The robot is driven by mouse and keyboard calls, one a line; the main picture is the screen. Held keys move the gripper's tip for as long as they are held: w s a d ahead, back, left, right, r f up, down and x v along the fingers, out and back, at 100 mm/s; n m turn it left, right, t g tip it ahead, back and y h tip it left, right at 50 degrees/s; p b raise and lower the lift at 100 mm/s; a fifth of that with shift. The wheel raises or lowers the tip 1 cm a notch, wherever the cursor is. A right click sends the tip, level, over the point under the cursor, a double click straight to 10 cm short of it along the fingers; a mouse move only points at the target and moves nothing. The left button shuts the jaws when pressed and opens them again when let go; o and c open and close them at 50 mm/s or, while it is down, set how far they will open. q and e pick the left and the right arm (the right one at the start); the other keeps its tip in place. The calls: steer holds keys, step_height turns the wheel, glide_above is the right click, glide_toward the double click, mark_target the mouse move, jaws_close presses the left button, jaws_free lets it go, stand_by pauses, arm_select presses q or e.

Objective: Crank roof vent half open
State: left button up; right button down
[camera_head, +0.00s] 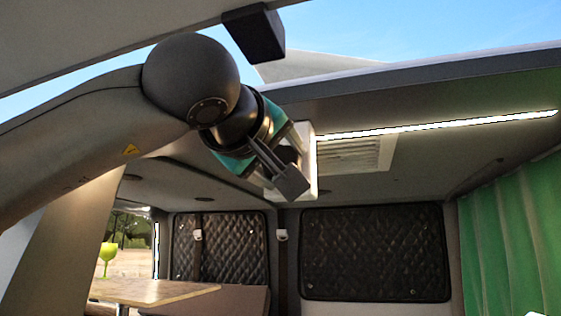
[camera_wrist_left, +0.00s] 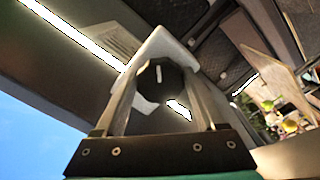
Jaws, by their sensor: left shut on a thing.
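The roof vent's white housing (camera_head: 309,160) is on the van ceiling, partly behind my left gripper (camera_head: 285,172). A slatted panel (camera_head: 352,155) is just right of it. In the left wrist view, a dark many-sided knob (camera_wrist_left: 160,82) with a white pointer line sits in front of the white housing (camera_wrist_left: 166,45). My left gripper (camera_wrist_left: 165,85) has its two fingers on either side of the knob and is shut on it. The pointer line runs nearly upright in that view. My right gripper is not in view.
A bright light strip (camera_head: 440,124) runs along the ceiling to the right. A raised tailgate edge (camera_head: 120,25) is above my left arm. Below are a table (camera_head: 150,291) with a green goblet (camera_head: 107,256), quilted window covers (camera_head: 375,255) and a green curtain (camera_head: 510,235).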

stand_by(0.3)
arm_select(q)
steer(key=o, duration=1.3)
steer(key=shift+o, duration=0.2)
steer(key=shift+s, duration=0.1)
